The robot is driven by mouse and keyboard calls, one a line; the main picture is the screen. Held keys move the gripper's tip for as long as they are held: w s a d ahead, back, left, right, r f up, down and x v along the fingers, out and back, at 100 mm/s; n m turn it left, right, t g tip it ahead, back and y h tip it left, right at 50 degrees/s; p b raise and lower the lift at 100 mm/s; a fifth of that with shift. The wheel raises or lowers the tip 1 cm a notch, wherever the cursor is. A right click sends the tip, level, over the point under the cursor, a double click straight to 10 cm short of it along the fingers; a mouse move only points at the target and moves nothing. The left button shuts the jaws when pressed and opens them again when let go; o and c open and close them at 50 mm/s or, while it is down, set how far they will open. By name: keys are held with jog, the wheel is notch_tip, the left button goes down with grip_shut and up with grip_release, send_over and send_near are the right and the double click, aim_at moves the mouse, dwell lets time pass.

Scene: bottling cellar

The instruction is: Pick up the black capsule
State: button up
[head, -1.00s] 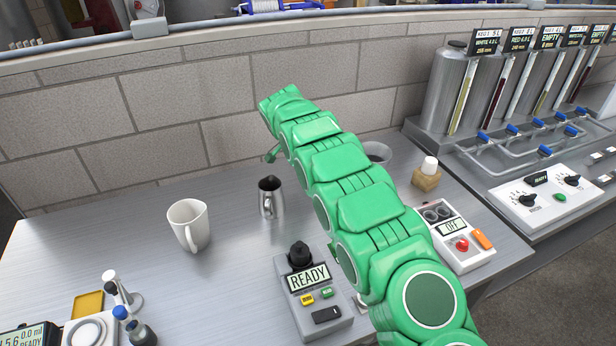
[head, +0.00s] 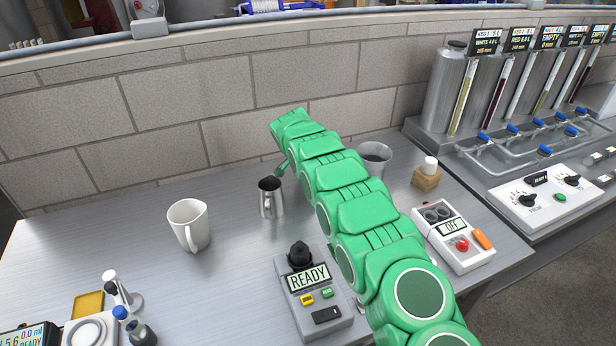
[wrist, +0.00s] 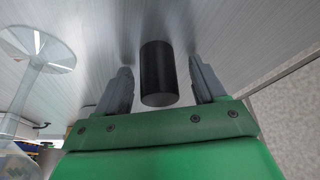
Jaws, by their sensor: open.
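The black capsule (wrist: 158,74) shows in the wrist view as a short dark cylinder against the grey metal tabletop. My gripper (wrist: 159,64) is open, with one grey finger on each side of the capsule. Narrow gaps show between the capsule and both fingers, and I cannot see contact. In the head view the capsule is not visible; my green arm covers that part of the bench, and the fingers are hidden there too.
On the bench (head: 150,268), a steel pitcher (head: 270,198) stands just left of my arm and a white mug (head: 188,225) farther left. A grey cup (head: 374,158) is right of the arm. A READY device (head: 313,290) and an OFF device (head: 453,237) stand nearer. The wall (head: 170,120) is behind.

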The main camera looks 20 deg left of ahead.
jog(key=shift+c, duration=0.2)
jog(key=c, duration=0.6)
jog(key=shift+r, duration=0.15)
